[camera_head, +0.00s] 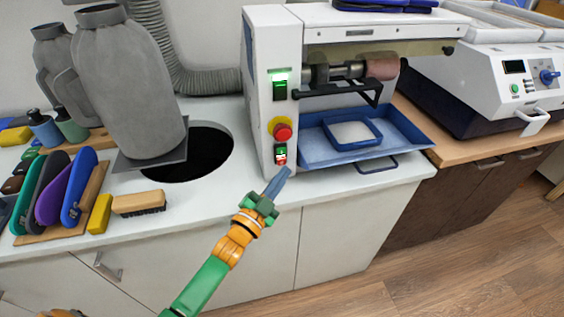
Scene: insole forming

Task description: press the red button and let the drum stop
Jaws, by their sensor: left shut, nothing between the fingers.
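The white grinding machine (265,95) stands on the counter. Its front has a large red mushroom button (282,131) on a yellow base. Below it is a small switch box with a green button (280,151) above a small red button (280,161). The drum (381,67), a reddish-brown roller on a metal shaft, sits under the machine's hood; I cannot tell whether it is turning. My left gripper (277,182) is shut and empty, its tips just below the small red button. I cannot tell whether they touch it. My right gripper is not in view.
A blue tray (405,137) lies under the drum. A round dark hole (205,155) and a grey bottle-shaped form (125,85) are to the left. Coloured insoles (52,190) and a brush (138,203) lie at the counter's left. A white device (490,80) stands at right.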

